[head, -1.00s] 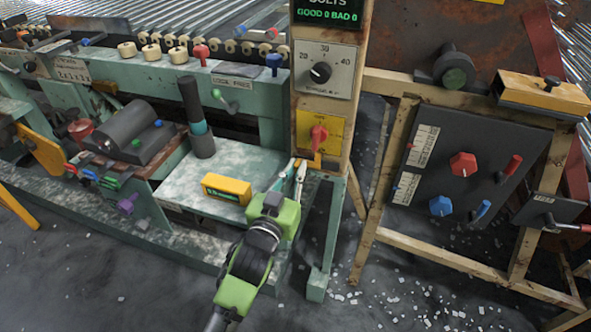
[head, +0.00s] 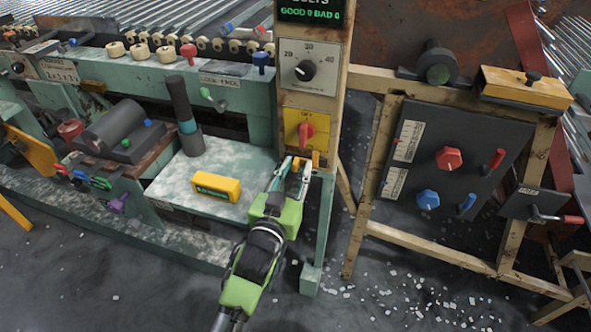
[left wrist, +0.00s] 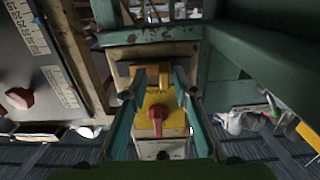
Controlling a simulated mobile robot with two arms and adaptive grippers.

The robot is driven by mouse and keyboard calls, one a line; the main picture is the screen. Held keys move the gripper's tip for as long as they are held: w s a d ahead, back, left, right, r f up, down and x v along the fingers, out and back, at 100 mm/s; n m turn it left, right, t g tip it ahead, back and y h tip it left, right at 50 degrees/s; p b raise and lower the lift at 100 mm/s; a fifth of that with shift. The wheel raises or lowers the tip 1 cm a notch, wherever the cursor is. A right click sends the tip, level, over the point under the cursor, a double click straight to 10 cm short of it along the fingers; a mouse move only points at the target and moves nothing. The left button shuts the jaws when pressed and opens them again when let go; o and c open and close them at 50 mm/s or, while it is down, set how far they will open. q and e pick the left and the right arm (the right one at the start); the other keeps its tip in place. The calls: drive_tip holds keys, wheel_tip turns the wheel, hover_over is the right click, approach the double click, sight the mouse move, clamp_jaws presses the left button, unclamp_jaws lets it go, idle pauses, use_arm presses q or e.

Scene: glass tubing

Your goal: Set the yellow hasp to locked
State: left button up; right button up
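The yellow hasp (head: 315,158) is at the foot of the post, below a yellow plate with a red rotary knob (head: 306,130). In the left wrist view the hasp (left wrist: 150,72) lies between and beyond the fingertips, with the red knob (left wrist: 157,115) lower in the picture. My left gripper (head: 297,165) is open and empty, its fingers pointing at the post just in front of the hasp. In the left wrist view the gripper (left wrist: 160,78) has its fingers well apart. I cannot tell whether a finger touches the hasp. My right gripper is not in view.
A yellow display box (head: 216,187) sits on the green bench (head: 175,190) left of the gripper. A dial (head: 306,71) is higher on the post. A dark panel (head: 450,185) with red and blue controls stands to the right on a wooden frame.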

use_arm(q)
drive_tip(key=v, duration=1.2)
idle(0.3)
